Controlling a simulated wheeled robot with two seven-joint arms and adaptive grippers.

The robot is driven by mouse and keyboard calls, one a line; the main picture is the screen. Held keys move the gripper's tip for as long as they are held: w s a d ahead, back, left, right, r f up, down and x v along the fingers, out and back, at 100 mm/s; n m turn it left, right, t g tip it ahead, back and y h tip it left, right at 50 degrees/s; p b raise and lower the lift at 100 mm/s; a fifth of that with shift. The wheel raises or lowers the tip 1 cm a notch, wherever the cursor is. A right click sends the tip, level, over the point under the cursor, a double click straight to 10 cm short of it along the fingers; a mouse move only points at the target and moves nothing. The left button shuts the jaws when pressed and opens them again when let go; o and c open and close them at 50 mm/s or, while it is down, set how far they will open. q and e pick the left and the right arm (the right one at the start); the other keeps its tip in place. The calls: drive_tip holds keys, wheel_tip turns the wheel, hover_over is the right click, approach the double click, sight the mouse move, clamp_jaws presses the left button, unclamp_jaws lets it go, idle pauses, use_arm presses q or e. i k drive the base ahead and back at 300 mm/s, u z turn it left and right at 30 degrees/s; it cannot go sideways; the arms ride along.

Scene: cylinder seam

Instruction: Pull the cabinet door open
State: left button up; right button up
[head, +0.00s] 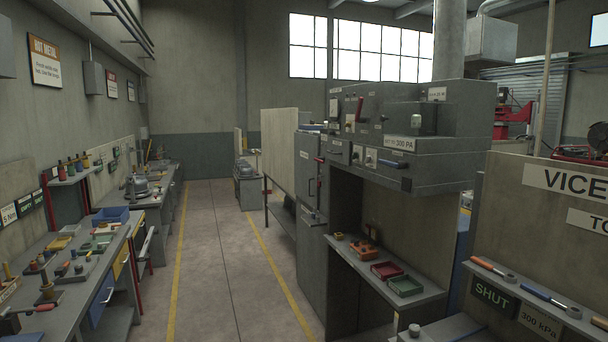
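A tall grey cabinet (310,235) stands right of the aisle, against the near side of a pale board. Its narrow face shows an upright dark handle (312,187) and small red parts. Its door looks flush with the front, but the steep angle makes this hard to tell. Neither of my grippers is in view.
A cluttered bench (60,285) lines the left. The aisle floor (218,265) between yellow lines is clear.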

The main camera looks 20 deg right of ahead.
sight(307, 146)
drive_tip(key=u, duration=0.05)
drive_tip(key=i, duration=8.05)
drive_tip(key=z, duration=1.2)
